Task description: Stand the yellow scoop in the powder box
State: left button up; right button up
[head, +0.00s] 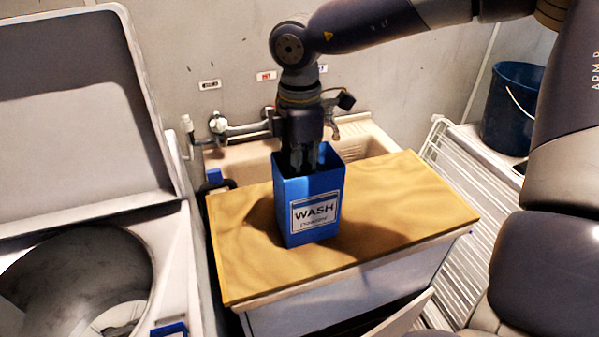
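The blue powder box (285,214), with a white "WASH" label, stands upright on the wooden board. My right gripper (304,160) comes down from above, with its fingers at the box's open top and their tips reaching inside. The box's front wall hides the fingertips, so I cannot tell whether they are open, shut or holding something. The yellow scoop is not visible in this view. The inside of the box is mostly hidden. My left gripper is out of view.
The wooden board (400,197) has free room right of the box. Behind it is a sink (366,142) with a tap (219,125). An open washer (62,226) stands left. A white drying rack (462,190) and blue bucket (506,111) are right.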

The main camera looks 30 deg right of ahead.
jog(key=shift+r+p, duration=0.3)
jog(key=shift+p, duration=0.15)
notch_tip(320, 180, up, 12)
jog(key=shift+f+b, duration=0.15)
jog(key=shift+b, duration=0.55)
